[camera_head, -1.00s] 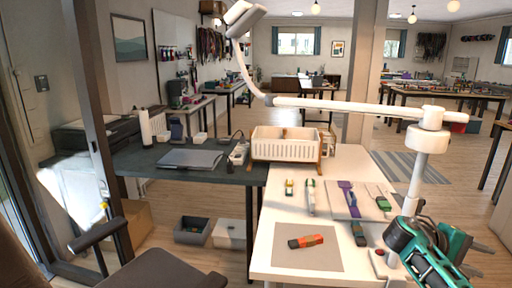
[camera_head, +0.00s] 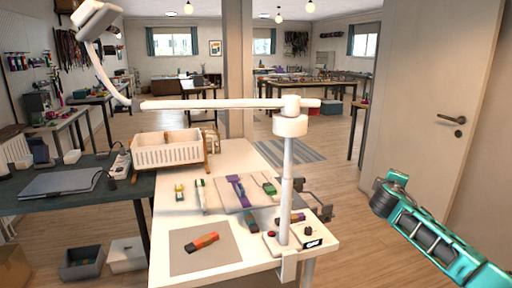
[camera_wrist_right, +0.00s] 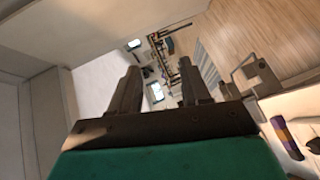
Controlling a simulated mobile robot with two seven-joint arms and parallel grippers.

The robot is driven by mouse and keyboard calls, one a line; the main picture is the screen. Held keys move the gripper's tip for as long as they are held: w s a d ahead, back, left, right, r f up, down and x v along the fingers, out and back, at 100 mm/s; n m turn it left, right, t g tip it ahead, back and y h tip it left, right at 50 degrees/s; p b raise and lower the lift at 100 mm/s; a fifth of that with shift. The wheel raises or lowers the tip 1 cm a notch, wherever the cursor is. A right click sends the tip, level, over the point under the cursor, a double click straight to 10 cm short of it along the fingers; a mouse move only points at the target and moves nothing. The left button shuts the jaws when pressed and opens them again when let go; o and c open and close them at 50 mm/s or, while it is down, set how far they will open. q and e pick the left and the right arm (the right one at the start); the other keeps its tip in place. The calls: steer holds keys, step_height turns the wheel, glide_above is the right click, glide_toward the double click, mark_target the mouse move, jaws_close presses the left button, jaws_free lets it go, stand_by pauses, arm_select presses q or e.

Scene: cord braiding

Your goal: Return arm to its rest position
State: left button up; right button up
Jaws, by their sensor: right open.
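My right arm (camera_head: 430,230), teal and dark grey, reaches in from the lower right corner in the head view. It is held over the floor to the right of the white table, in front of the door, apart from both. I cannot make out its fingers there. In the right wrist view, the two dark fingers of my right gripper (camera_wrist_right: 160,92) stand well apart with nothing between them. Part of the white table shows at that view's lower right. My left gripper is not in view.
The white table (camera_head: 235,160) holds a cream crate (camera_head: 168,152), a grey mat (camera_head: 190,258) with an orange and dark piece (camera_head: 202,242), and several small coloured items. A white lamp arm (camera_head: 210,104) on a post (camera_head: 286,195) spans above it. A door (camera_head: 432,110) stands at the right.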

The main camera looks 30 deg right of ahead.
steer(key=w+a+r+n+t+y, duration=0.2)
steer(key=w+a+t+y, duration=0.7)
steer(key=a, duration=0.3)
steer(key=s+a+f+g+y, duration=0.15)
steer(key=s+a+f, duration=0.35)
steer(key=a+f, duration=0.5)
steer(key=s+a+f+g+y, duration=0.1)
steer(key=s+a+f+y, duration=0.3)
steer(key=a+f, duration=0.6)
steer(key=s+a+f+m+g, duration=0.1)
steer(key=s+a+f, duration=0.3)
steer(key=s+a, duration=0.4)
steer(key=s+a+f+m+g+y, duration=0.1)
steer(key=s+a+f+m+g, duration=0.1)
steer(key=s+a+f, duration=0.3)
steer(key=s+a, duration=0.3)
steer(key=s, duration=0.1)
